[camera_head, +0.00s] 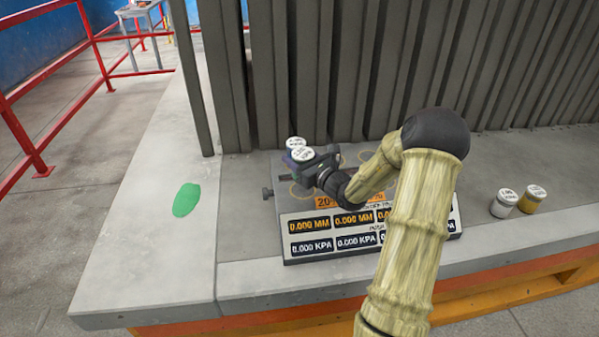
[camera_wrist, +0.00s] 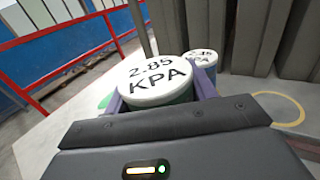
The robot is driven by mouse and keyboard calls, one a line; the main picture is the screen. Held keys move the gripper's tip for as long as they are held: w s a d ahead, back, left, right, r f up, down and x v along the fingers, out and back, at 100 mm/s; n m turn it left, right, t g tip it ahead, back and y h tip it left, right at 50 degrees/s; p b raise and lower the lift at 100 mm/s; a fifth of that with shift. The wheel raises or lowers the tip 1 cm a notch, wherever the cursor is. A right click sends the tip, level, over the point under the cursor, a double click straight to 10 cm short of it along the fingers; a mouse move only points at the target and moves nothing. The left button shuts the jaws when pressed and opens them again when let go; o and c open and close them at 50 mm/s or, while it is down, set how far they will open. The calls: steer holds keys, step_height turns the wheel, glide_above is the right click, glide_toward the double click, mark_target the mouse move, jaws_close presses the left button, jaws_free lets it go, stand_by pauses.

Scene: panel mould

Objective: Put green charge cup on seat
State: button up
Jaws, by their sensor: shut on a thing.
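My gripper (camera_head: 313,160) is shut on a cup with a white lid marked 2.85 KPA (camera_wrist: 155,82), over the left end of the panel. In the wrist view the lid fills the space between the two purple-grey fingers, and a thin strip of green body shows below it. The held cup's lid also shows in the head view (camera_head: 303,154). A second white-lidded cup (camera_wrist: 203,58) stands just behind it; its lid shows in the head view too (camera_head: 296,142). A yellow ring (camera_wrist: 282,108) marks a seat on the panel, right of the held cup. The held cup's underside is hidden.
A display panel (camera_head: 335,232) with several readouts fronts the panel. Two cups, one white-grey (camera_head: 504,203) and one yellow (camera_head: 532,199), stand at the right. Tall grey slats (camera_head: 320,70) rise behind. A flat green patch (camera_head: 186,200) lies on the clear concrete at left.

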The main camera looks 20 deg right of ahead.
steer(key=shift+f, duration=0.15)
steer(key=shift+f, duration=2.05)
steer(key=shift+f, duration=0.2)
steer(key=o, duration=1.3)
steer(key=shift+c, duration=0.2)
steer(key=shift+r, duration=0.15)
steer(key=b+v, duration=0.1)
steer(key=v, duration=1.1)
steer(key=shift+s+b, duration=0.1)
steer(key=shift+b, duration=0.2)
